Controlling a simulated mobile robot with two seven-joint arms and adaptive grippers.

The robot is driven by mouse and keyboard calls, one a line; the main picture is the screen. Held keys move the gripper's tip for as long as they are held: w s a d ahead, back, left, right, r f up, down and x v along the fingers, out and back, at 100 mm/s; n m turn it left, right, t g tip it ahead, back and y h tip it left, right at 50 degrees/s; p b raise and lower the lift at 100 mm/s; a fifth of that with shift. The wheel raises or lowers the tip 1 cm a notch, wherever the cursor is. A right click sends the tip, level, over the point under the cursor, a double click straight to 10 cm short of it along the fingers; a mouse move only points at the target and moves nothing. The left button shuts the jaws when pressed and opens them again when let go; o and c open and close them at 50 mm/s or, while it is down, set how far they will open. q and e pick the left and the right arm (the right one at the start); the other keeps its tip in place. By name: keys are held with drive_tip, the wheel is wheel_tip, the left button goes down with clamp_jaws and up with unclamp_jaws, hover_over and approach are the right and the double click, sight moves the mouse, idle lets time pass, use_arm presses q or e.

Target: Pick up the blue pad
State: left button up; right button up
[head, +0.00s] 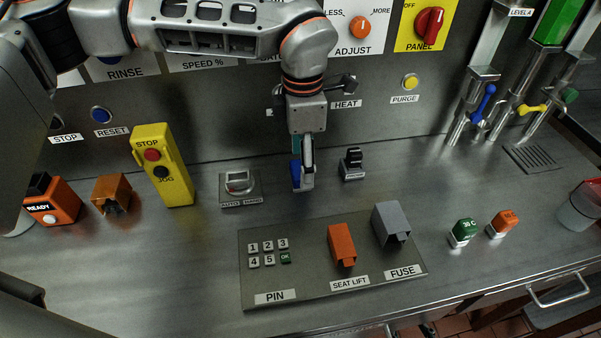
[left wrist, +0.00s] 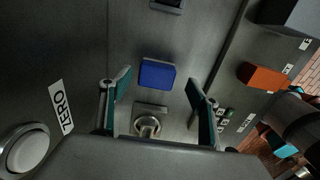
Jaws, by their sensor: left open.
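The blue pad (left wrist: 157,75) is a small flat-topped block, seen whole in the left wrist view, ahead of and between my open fingers. In the head view only a blue strip of the pad (head: 295,172) shows beside the fingertips, and the rest is hidden. My left gripper (head: 306,168) points down over the pad; its two teal-lined fingers also show in the left wrist view (left wrist: 160,105). The fingers are open and empty; whether they touch the pad cannot be told. What looks like my right gripper (left wrist: 280,146) shows at the lower right there, its opening unclear.
A key switch (head: 239,184) stands left of the gripper, and a black switch (head: 353,162) close on its right. A panel with an orange cover (head: 341,244) and grey cover (head: 392,222) lies in front. A yellow STOP/JOG box (head: 163,168) stands farther left.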

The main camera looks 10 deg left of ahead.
use_arm(q)
drive_tip(key=f, duration=0.3)
drive_tip(key=shift+w+a+f, duration=0.15)
drive_tip(key=shift+a+f, duration=0.15)
drive_tip(key=shift+f, duration=0.2)
drive_tip(key=c, duration=1.2)
use_arm(e)
drive_tip(key=shift+w+r, duration=0.45)
use_arm(q)
drive_tip(key=shift+d, duration=0.1)
use_arm(e)
drive_tip(key=shift+s+f, duration=0.1)
drive_tip(key=shift+f, duration=0.05)
